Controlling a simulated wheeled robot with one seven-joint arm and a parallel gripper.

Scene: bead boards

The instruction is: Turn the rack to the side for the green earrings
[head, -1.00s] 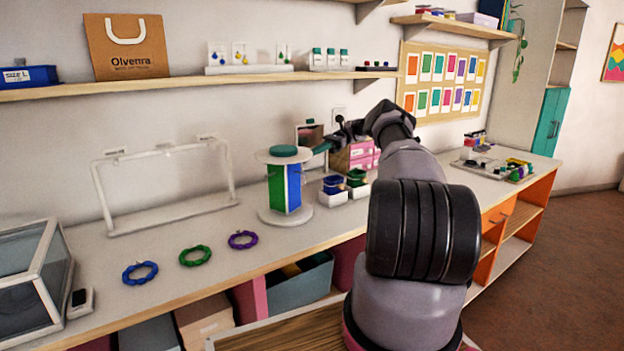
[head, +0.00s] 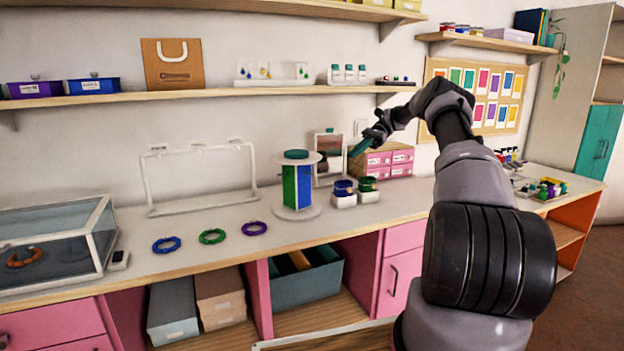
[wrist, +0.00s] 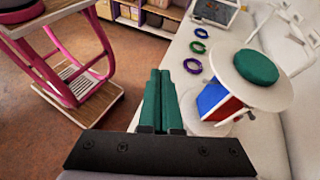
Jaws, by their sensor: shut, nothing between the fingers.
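The rack (head: 297,187) is an upright turning column on a round white base, with a white disc and green knob on top. Its green and blue sides face the head camera. In the wrist view the rack (wrist: 222,104) shows a blue and a red side, with a small peg sticking out. My gripper (head: 359,148) has green fingers and is to the right of the rack's top, apart from it. In the wrist view the fingers (wrist: 158,92) are together and empty, left of the rack. Small earrings (head: 302,70) hang on a white stand on the shelf; one looks green.
Blue, green and purple bracelets (head: 212,237) lie left of the rack. Small blue and green jars (head: 368,188) stand close on its right, with a mirror (head: 328,150) and pink boxes (head: 390,160) behind. A white frame stand (head: 152,185) is behind the bracelets.

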